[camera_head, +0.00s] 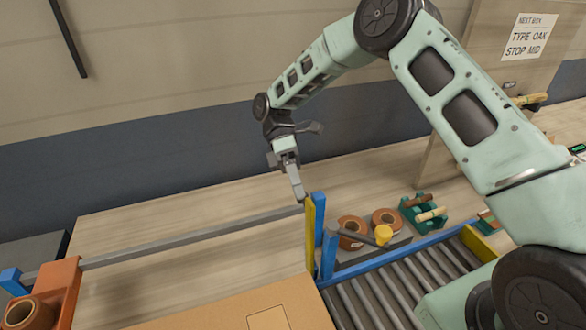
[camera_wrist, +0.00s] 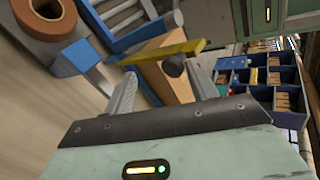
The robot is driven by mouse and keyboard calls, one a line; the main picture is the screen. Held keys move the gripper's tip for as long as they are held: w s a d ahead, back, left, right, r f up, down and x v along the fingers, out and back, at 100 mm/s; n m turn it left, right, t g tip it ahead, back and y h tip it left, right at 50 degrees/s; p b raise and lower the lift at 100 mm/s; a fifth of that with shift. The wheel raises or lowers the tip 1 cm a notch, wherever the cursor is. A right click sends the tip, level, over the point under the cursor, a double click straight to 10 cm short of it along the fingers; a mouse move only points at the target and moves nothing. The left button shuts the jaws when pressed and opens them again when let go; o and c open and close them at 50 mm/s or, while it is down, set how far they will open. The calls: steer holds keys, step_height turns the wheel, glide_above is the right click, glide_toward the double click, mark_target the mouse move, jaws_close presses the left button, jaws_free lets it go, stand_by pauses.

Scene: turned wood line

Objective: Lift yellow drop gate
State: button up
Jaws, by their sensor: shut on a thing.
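The yellow drop gate (camera_head: 309,237) is a narrow upright panel beside blue posts (camera_head: 319,212) at the end of the roller conveyor. In the wrist view its yellow top edge (camera_wrist: 165,52) runs across between my finger tips, with a dark round knob (camera_wrist: 174,66) just below it. My gripper (camera_head: 301,196) points down at the gate's top. In the wrist view my gripper (camera_wrist: 163,76) has its two fingers on either side of the gate's top and is shut on it. The exact finger contact is hard to see, and the gate's lower part is partly hidden.
A cardboard box (camera_head: 240,308) fills the front. The roller conveyor (camera_head: 375,295) lies to the right. A long grey bar (camera_head: 190,238) runs left to an orange block (camera_head: 60,282). Brown rings (camera_head: 352,231) and a green rack (camera_head: 424,210) with wooden pieces stand close behind the conveyor.

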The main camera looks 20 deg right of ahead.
steer(key=p+v, duration=0.3)
steer(key=v, duration=0.8)
steer(key=shift+r+p, duration=0.25)
steer(key=shift+p, duration=0.05)
steer(key=shift+w+d, duration=0.1)
steer(key=shift+w, duration=0.1)
steer(key=s+a+r+m+t+b, duration=0.25)
steer(key=s+a+t+b, duration=0.35)
steer(key=s+a, duration=0.6)
steer(key=s+d+f+m+t+b, duration=0.2)
steer(key=s+d+f+b, duration=0.1)
steer(key=s, duration=0.7)
steer(key=s+d+f+m+t+b, duration=0.2)
steer(key=s+d+f+t+b, duration=0.1)
steer(key=s, duration=0.7)
steer(key=shift+s+d+f+m+y, duration=0.3)
steer(key=shift+d+f+m, duration=0.1)
steer(key=shift+d, duration=0.15)
